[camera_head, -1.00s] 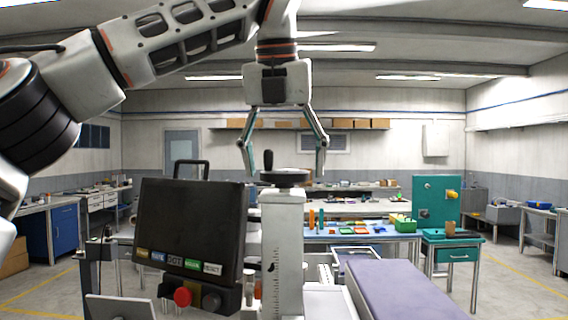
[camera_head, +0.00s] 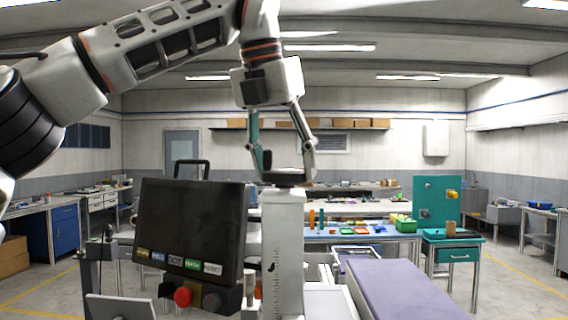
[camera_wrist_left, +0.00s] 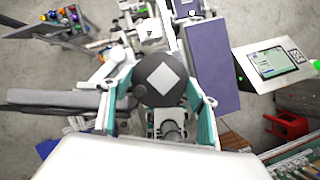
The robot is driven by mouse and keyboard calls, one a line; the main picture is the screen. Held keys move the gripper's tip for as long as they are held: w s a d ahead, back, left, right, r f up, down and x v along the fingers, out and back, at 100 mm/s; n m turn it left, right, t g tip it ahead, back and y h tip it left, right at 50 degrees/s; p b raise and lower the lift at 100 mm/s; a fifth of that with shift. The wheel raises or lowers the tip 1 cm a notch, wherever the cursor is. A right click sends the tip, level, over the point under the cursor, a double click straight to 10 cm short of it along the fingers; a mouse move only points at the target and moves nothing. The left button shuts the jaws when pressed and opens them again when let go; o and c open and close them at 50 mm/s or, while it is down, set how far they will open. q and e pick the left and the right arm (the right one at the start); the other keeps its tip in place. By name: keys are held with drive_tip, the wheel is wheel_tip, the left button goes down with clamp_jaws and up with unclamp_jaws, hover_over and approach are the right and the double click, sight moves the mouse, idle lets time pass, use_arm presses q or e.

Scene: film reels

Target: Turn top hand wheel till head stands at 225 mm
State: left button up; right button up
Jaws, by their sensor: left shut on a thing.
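The dark hand wheel (camera_head: 288,178) sits flat on top of the white column (camera_head: 283,250), which has a scale down its face. My left gripper (camera_head: 284,174) points down from above, its two fingers around the wheel's rim. In the left wrist view the round dark wheel (camera_wrist_left: 161,78), with a pale square in its middle and a small knob at its left, lies between the fingers, and the gripper is shut on it. The scale marks are too small to read, and the head's height cannot be told. My right gripper is not in view.
A purple padded bench (camera_head: 405,290) lies to the right.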

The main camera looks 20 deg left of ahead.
use_arm(q)
drive_tip(key=shift+a+m+g+h, duration=0.1)
drive_tip(key=shift+m+g+h, duration=0.35)
drive_tip(key=shift+m, duration=1.15)
drive_tip(key=shift+h, duration=0.25)
drive_tip(key=o, duration=1.1)
drive_tip(key=v, duration=1.2)
drive_tip(key=shift+s, duration=0.1)
